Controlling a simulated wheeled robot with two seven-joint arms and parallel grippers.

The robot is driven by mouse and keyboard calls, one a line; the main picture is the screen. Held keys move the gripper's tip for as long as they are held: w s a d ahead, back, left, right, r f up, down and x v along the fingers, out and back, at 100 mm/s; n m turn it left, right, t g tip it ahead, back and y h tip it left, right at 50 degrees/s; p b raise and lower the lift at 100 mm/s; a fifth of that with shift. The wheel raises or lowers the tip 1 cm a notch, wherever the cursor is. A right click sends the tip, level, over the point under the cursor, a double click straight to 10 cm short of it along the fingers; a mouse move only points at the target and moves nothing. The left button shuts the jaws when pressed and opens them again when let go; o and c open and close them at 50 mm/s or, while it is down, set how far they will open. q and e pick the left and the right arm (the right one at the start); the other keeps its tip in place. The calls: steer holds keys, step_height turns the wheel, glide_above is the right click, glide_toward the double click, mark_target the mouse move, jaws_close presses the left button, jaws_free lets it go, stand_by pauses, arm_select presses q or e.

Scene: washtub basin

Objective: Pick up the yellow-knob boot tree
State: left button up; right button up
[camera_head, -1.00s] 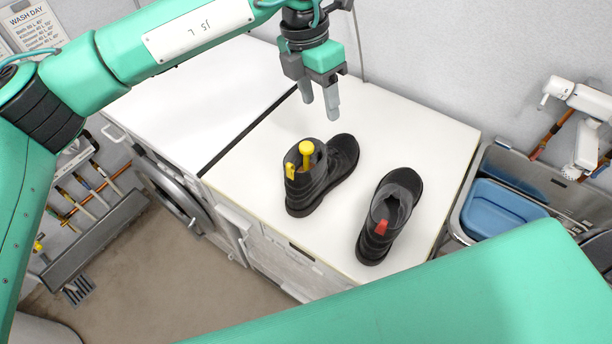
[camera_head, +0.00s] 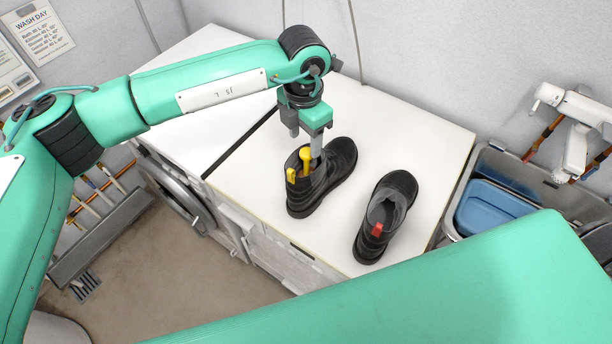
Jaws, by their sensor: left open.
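The yellow-knob boot tree (camera_head: 305,155) stands in the left black boot (camera_head: 322,183), with its knob showing at the boot's opening. A yellow tab (camera_head: 291,175) shows on that boot's rim. My left gripper (camera_head: 311,148) points down right at the knob, with its jaws open. I cannot tell whether the fingers touch the knob. My right gripper is not in view.
A sink (camera_head: 470,172) with a blue basin (camera_head: 492,207) is at the right. My other arm spans the lower right foreground.

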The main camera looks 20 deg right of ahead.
mark_target(307, 151)
arm_select(q)
steer(key=f+p, duration=0.1)
steer(key=f, duration=0.2)
steer(key=shift+s+d+p, duration=0.1)
steer(key=shift+d+p, duration=0.1)
steer(key=shift+p, duration=0.15)
steer(key=shift+f, duration=0.35)
steer(key=shift+c, duration=0.2)
jaws_close()
